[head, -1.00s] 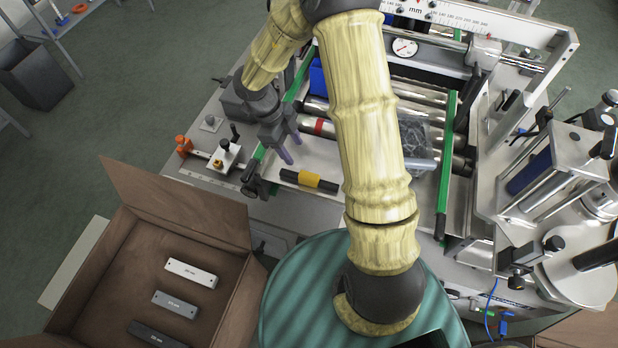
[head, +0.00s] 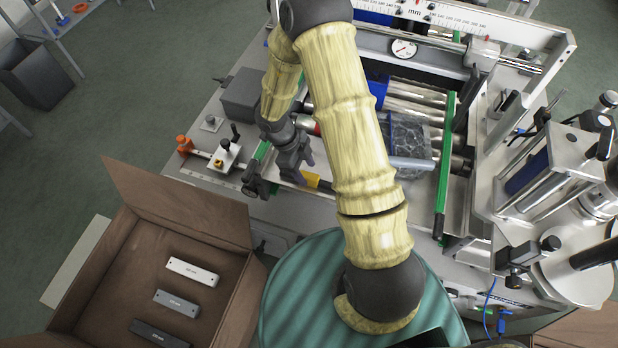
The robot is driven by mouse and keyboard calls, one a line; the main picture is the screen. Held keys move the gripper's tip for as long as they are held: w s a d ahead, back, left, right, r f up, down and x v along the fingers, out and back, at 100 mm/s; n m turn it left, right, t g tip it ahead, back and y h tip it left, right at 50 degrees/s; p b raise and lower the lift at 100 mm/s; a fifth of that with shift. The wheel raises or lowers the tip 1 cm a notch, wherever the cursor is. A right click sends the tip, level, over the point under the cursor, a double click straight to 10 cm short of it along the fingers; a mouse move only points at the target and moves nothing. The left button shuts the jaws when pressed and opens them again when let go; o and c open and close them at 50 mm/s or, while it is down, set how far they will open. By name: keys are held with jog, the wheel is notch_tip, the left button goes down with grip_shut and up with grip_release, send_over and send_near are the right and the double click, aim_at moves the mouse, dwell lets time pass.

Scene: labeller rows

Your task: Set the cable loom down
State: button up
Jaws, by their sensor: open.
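A short dark rod with a yellow band (head: 311,180), which looks like the cable loom, lies on the pale plate at the front of the roller machine. My forearm and gripper hide much of it; mainly the yellow band shows. My gripper (head: 304,166) is open, tilted downward right at the rod's left part. The fingers overlap the rod in the picture, and I cannot tell whether they touch it or stand around it.
Green rails (head: 445,165) flank the rollers. An open brown carton (head: 180,215) with several labelled bars stands front left. A clamp with an orange knob (head: 184,142) stands left.

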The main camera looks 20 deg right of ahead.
aim_at(309, 175)
jog(key=x, duration=0.3)
jog(key=shift+s+f, duration=0.1)
jog(key=shift+f, duration=0.1)
grip_shut()
dwell(0.3)
jog(key=shift+r, duration=0.1)
notch_tip(309, 175, up, 10)
jog(key=shift+f, duration=0.1)
dwell(0.7)
